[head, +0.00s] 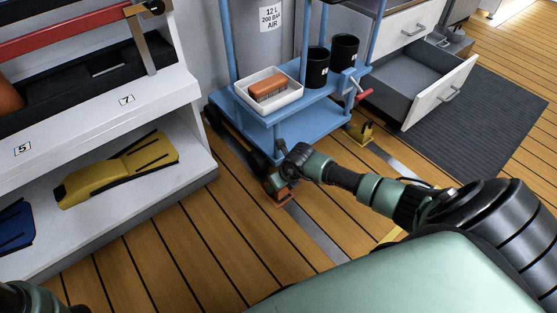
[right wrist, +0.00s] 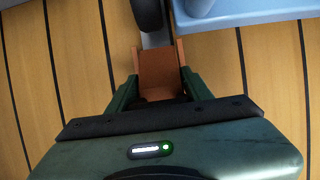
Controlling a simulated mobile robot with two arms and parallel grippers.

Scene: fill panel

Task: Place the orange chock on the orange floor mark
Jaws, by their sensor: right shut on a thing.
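My right gripper (head: 276,186) is low over the floor beside the front left corner of the blue cart (head: 262,145). It is shut on the orange chock (right wrist: 160,72), which sits between the two green fingers in the right wrist view. In the head view the chock (head: 275,196) is small and partly covered by the gripper. A black cart wheel (right wrist: 148,13) is just beyond the chock. I cannot make out an orange floor mark separate from the chock. Only a piece of my left arm shows at the lower left; its gripper is out of view.
The cart carries a white tray (head: 290,105) with an orange-brown block and two black cups (head: 331,62). A yellow chock (head: 366,132) is by its right side. Grey metal strips (head: 315,236) run along the plank floor. A white shelf (head: 195,190) stands left; an open drawer (head: 443,90) juts out right.

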